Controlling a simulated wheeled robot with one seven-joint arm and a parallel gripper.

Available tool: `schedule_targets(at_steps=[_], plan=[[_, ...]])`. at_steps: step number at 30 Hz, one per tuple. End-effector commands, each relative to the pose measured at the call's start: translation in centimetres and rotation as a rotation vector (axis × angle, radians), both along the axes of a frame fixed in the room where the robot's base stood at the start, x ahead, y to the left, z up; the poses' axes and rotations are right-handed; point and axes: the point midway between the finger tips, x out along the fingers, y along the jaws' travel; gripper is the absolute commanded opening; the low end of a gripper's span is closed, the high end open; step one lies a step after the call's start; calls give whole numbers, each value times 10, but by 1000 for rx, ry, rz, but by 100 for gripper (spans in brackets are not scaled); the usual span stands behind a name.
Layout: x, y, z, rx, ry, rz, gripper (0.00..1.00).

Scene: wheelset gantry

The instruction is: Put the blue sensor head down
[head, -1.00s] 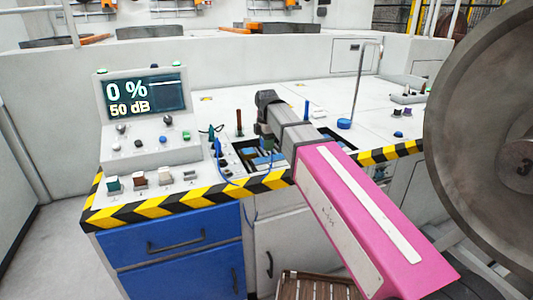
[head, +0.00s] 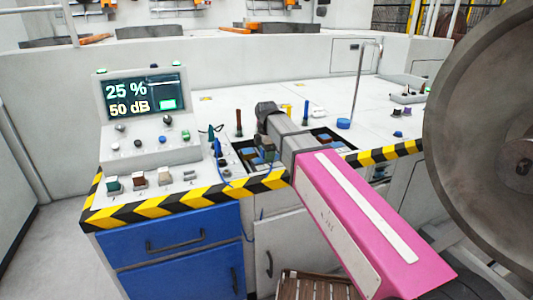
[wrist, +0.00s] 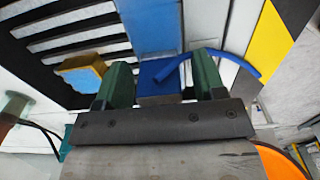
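The blue sensor head (wrist: 158,85) is a small blue block with a blue cable (wrist: 240,68) running off to the right in the wrist view. It sits between the green fingers of my gripper (wrist: 160,80), which appear shut on it. It is low over a blue strip in the slotted recess; whether it touches the surface below cannot be told. In the head view my gripper (head: 266,110) reaches down over the recess in the console top, and my arm hides much of it.
A yellow and blue block (wrist: 82,76) lies left of the fingers. The console screen (head: 143,94) reads 25 % and 50 dB. A striped edge (head: 190,200) borders the console. A thin bent post (head: 360,80) stands behind, and a large wheel (head: 490,140) is at right.

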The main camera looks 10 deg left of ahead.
Motion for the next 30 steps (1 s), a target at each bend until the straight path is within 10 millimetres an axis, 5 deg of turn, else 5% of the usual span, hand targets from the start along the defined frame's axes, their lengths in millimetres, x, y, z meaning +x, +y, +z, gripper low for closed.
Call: schedule_targets(at_steps=[11, 30], plan=[[0, 0, 8, 0, 0, 0, 64], [1, 0, 107, 1, -1, 0, 64]])
